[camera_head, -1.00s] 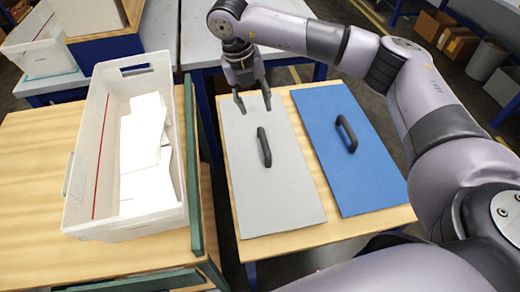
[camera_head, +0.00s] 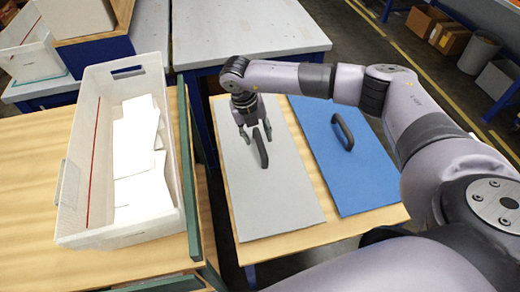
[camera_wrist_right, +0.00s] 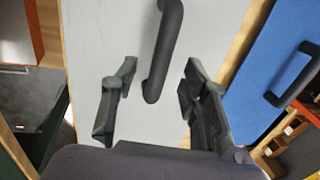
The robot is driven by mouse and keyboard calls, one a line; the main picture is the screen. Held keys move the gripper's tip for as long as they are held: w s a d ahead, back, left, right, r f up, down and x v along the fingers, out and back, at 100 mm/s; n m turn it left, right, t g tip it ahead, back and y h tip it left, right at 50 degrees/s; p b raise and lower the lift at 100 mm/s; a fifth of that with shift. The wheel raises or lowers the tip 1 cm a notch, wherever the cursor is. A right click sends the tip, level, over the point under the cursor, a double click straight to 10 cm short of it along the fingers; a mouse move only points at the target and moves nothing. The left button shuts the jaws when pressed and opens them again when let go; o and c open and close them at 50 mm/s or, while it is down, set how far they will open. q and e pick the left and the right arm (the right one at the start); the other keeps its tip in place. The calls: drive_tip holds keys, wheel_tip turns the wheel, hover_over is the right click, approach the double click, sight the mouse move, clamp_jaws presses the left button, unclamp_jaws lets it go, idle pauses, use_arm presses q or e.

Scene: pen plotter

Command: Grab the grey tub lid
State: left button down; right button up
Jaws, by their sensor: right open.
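The grey tub lid (camera_head: 275,197) lies flat on a small wooden table, with a dark upright handle (camera_head: 261,149) near its middle. My right gripper (camera_head: 257,138) is open just above the lid, at the far end of the handle. In the right wrist view my gripper (camera_wrist_right: 157,92) has its fingers apart, with the near end of the handle (camera_wrist_right: 163,50) between and ahead of them. Whether the fingers touch the handle cannot be told. The lid also shows there as a pale surface (camera_wrist_right: 103,32). My left gripper is not in view.
A blue lid (camera_head: 368,183) with its own dark handle (camera_head: 342,132) lies to the right of the grey one. A white tub (camera_head: 76,185) holding white sheets (camera_head: 143,190) stands on a wooden table (camera_head: 25,215) at the left. A grey-topped table (camera_head: 240,35) stands behind.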

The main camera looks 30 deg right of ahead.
sight(259, 140)
drive_tip(key=f, duration=0.2)
drive_tip(key=d+f+p, duration=0.1)
drive_tip(key=f, duration=0.2)
drive_tip(key=shift+d, duration=0.1)
drive_tip(key=shift+c, duration=0.2)
clamp_jaws()
drive_tip(key=shift+r, duration=0.1)
